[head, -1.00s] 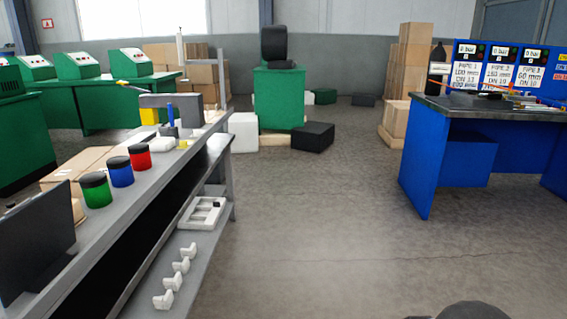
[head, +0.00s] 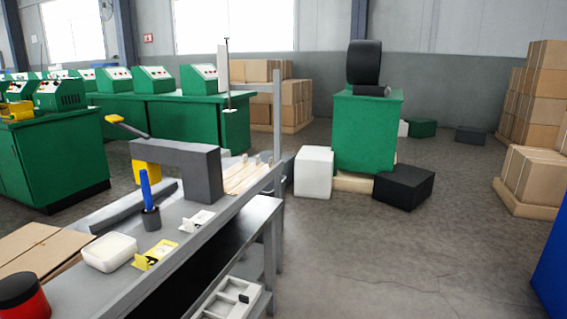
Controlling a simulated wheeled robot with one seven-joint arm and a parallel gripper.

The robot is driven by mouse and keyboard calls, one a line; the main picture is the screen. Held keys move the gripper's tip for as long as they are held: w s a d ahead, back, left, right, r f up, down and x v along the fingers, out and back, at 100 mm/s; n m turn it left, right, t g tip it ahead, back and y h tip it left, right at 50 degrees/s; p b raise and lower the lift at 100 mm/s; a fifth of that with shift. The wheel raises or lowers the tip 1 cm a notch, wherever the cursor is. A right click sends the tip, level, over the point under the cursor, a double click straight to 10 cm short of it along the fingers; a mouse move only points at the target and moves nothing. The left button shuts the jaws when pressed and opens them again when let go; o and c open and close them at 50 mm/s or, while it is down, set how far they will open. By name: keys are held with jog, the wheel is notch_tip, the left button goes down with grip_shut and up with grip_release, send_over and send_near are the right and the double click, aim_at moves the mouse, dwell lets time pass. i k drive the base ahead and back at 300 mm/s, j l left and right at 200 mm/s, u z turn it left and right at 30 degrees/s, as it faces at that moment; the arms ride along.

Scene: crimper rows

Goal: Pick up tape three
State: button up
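I cannot identify tape three in the head view; no label or number marks it. On the grey workbench (head: 232,209) lie a small yellow item (head: 155,253) and a small white item with a dark spot (head: 194,222). They may be tape holders, but they are too small to tell. A white bowl (head: 109,253) sits left of the yellow item. My gripper is not in view.
A dark grey block-shaped tool (head: 183,168), a cup (head: 151,219) with a blue stick and a red jar (head: 22,297) stand on the bench. A white tray (head: 228,297) is below. A green cabinet (head: 365,130), a white box (head: 313,172) and a black box (head: 404,187) stand ahead. Floor (head: 400,265) at right is clear.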

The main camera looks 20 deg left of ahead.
aim_at(253, 178)
jog(key=i+l+u, duration=0.1)
jog(key=i+u, duration=0.3)
jog(key=i, duration=0.15)
jog(key=i+l+u, duration=0.25)
jog(key=i+u, duration=0.15)
jog(key=i, duration=0.15)
jog(key=i+l+u, duration=0.35)
jog(key=i+l, duration=0.1)
jog(key=i, duration=0.05)
